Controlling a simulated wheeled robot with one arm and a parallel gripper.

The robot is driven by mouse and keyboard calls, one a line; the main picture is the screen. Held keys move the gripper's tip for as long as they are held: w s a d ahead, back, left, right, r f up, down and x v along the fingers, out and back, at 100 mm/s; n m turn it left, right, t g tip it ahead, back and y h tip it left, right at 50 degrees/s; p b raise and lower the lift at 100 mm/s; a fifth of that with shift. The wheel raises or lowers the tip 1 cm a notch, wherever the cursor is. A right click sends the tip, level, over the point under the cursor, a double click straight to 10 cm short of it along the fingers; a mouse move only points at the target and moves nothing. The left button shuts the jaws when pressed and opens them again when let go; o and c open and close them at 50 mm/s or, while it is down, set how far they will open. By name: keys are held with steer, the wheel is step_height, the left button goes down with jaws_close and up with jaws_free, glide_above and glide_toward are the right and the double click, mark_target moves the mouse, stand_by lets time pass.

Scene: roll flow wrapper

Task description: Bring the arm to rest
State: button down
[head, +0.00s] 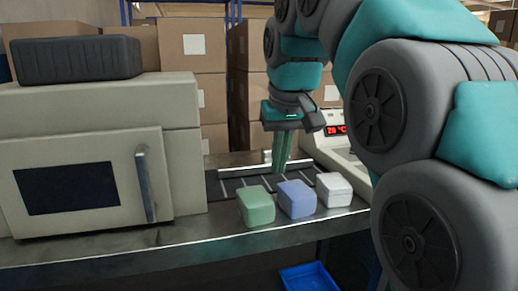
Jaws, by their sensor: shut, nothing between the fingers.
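My gripper (280,160) hangs from my grey and teal arm, pointing down over the dark conveyor (229,186). Its greenish fingers are shut and hold nothing. The fingertips are partly hidden low down, behind the row of boxes, and I cannot tell how far above the conveyor they are. A green box (256,207), a blue box (297,199) and a white box (334,190) stand in a row on the near edge of the metal counter, in front of my gripper.
A beige machine (180,135) with a handled door stands at the left, a dark ribbed case (75,59) on top. A unit with a red display (337,129) is at the right, partly behind my arm. Cardboard boxes (194,71) are stacked behind. A blue bin (309,278) is below the counter.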

steer(key=s+d+f+m+g, duration=0.1)
steer(key=s+d+f, duration=0.2)
steer(key=s+f, duration=0.6)
steer(key=s+d+f+m+g, duration=0.1)
steer(key=s+d+f, duration=0.3)
steer(key=s+f, duration=0.6)
steer(key=s+d+f+g, duration=0.3)
steer(key=s+d+f, duration=0.1)
steer(key=s+f, duration=0.5)
step_height(320, 180, down, 3)
steer(key=shift+s+r+m+h, duration=0.2)
steer(key=shift+s+m+h, duration=0.2)
